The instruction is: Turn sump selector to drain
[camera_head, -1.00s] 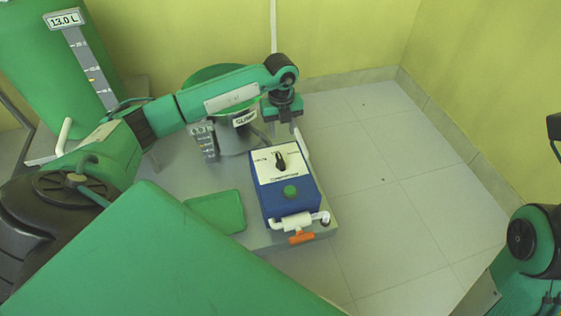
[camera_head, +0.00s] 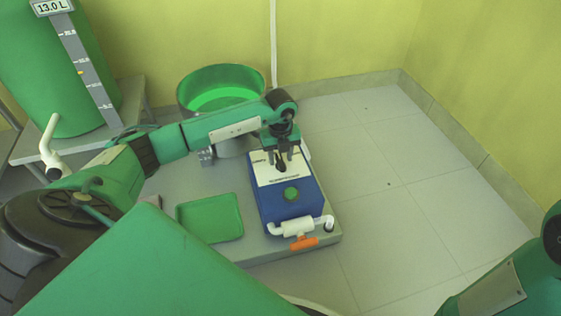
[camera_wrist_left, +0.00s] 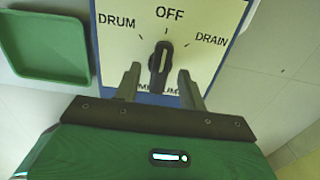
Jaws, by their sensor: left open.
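The sump selector is a black knob (camera_wrist_left: 161,62) on a white plate marked DRUM, OFF and DRAIN (camera_wrist_left: 200,18). In the left wrist view its pointer is at OFF. My left gripper (camera_head: 285,158) is above the plate, pointing down. In the left wrist view its open fingers (camera_wrist_left: 160,82) stand on either side of the knob's lower part, with gaps visible. The fingers partly cover the knob in the head view. My right arm shows at the lower right, but its gripper is out of view.
A white pipe with an orange valve handle (camera_head: 304,243) is at the box's front. A green tray (camera_head: 210,218) lies left of the box on the grey base (camera_head: 168,183). A green tub (camera_head: 221,83) stands behind. The tiled floor (camera_head: 400,190) at right is clear.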

